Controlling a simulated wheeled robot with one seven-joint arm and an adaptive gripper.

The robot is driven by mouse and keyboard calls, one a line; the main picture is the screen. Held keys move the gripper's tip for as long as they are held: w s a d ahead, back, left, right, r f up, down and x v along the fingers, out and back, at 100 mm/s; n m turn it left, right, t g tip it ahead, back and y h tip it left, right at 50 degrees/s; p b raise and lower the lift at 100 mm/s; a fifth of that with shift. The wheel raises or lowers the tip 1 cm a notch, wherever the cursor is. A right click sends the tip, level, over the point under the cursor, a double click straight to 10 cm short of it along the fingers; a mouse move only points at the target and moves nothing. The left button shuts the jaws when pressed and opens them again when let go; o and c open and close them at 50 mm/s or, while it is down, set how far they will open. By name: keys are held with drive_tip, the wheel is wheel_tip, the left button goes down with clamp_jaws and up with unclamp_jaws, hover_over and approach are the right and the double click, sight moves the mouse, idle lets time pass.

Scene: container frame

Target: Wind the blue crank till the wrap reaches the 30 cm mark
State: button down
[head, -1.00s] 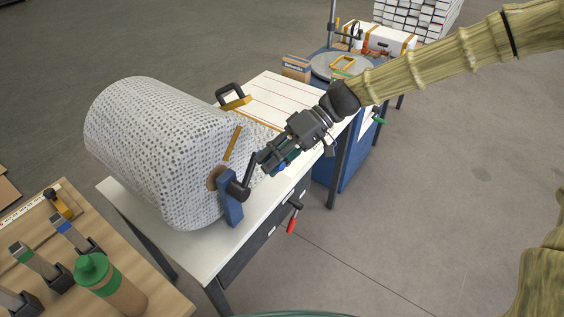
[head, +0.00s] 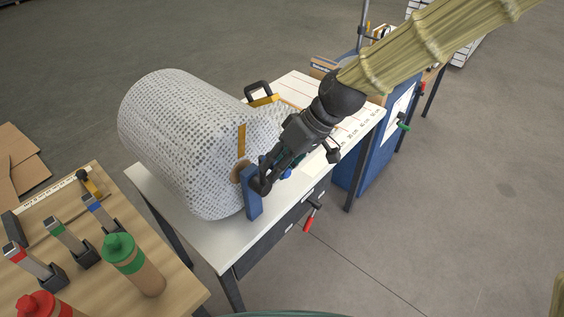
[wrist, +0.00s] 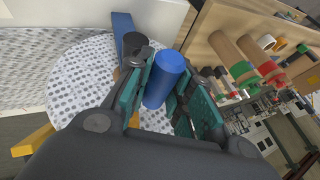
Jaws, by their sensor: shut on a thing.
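My arm covers part of the board, so I cannot tell which mark the wrap edge reaches. My gripper (head: 274,178) is at the crank beside the bracket. In the wrist view the blue crank handle (wrist: 165,78) stands between the teal pads of my gripper (wrist: 168,98), which is shut on it.
A red-handled crank (head: 310,216) hangs at the table's front, and a green-handled one (head: 403,124) is on the blue cabinet. The floor at right is clear.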

drive_tip(key=shift+s+a, duration=0.25)
drive_tip(key=shift+a, duration=0.05)
idle(0.5)
drive_tip(key=c, duration=1.3)
unclamp_jaws()
drive_tip(key=shift+o, duration=0.2)
drive_tip(key=v, duration=1.2)
